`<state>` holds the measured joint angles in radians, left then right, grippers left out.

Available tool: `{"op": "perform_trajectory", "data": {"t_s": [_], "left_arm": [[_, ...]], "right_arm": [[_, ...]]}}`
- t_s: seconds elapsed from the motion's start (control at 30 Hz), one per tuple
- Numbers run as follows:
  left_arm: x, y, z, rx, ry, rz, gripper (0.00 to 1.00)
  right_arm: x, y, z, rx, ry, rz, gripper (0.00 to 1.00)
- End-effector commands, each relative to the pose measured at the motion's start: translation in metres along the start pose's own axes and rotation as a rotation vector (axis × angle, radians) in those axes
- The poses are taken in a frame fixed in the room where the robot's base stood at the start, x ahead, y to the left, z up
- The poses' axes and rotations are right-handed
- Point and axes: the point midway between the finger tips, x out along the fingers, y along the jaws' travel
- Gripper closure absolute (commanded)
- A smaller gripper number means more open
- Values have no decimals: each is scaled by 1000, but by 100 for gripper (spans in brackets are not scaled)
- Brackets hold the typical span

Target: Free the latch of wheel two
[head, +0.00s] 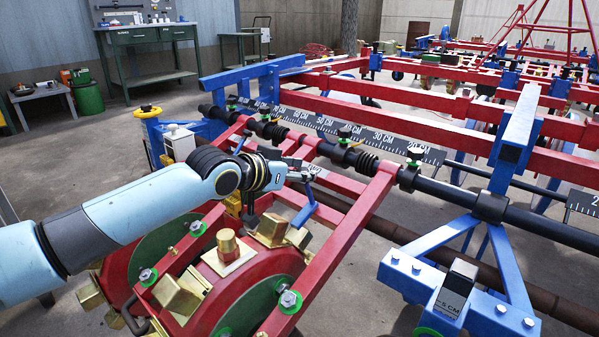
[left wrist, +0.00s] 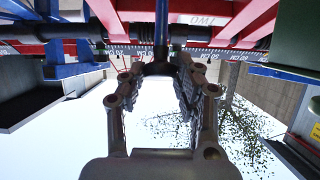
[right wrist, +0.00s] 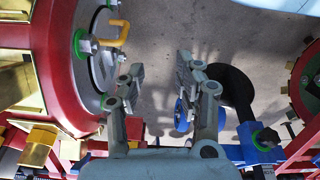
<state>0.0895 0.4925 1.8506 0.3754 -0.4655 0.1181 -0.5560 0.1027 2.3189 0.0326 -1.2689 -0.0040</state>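A blue lever (head: 304,208) stands at the red frame above the near red wheel (head: 240,272), which carries brass blocks. I take the lever as the latch. My left gripper (head: 308,172) is at the lever's upper part. In the left wrist view, the lever (left wrist: 161,28) and a dark crosspiece (left wrist: 160,68) lie between the spread fingers of my left gripper (left wrist: 160,66); contact cannot be told. The word TWO shows upside down on a red beam (left wrist: 225,18) beside it. My right gripper (right wrist: 161,68) is open and empty, outside the head view, with floor behind its fingers.
A dark toolbar (head: 470,207) with a centimetre scale (head: 345,133) runs behind the lever. A blue bracket (head: 480,265) stands at right. In the right wrist view, a red wheel (right wrist: 60,70) with a yellow handle (right wrist: 114,32) is left of my right gripper, and a black disc (right wrist: 232,88) right.

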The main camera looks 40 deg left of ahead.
Motion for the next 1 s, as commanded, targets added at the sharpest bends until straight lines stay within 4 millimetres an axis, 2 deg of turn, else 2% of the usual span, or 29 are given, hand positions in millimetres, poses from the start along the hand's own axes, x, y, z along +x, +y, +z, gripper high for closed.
{"op": "perform_trajectory", "data": {"t_s": [0.03,0.13,0.57,0.77,1.0], "left_arm": [[0,0,0,-1,0,0,88],[0,0,0,-1,0,0,100],[1,0,-4,-3,-17,0,100],[7,1,-16,-5,-95,1,100],[22,1,-30,-5,-253,2,100]], "right_arm": [[0,0,0,0,0,0,66],[0,0,0,0,0,0,66],[-3,1,-1,0,2,2,66],[16,7,17,2,-60,16,66],[40,18,50,2,-158,41,66]]}}
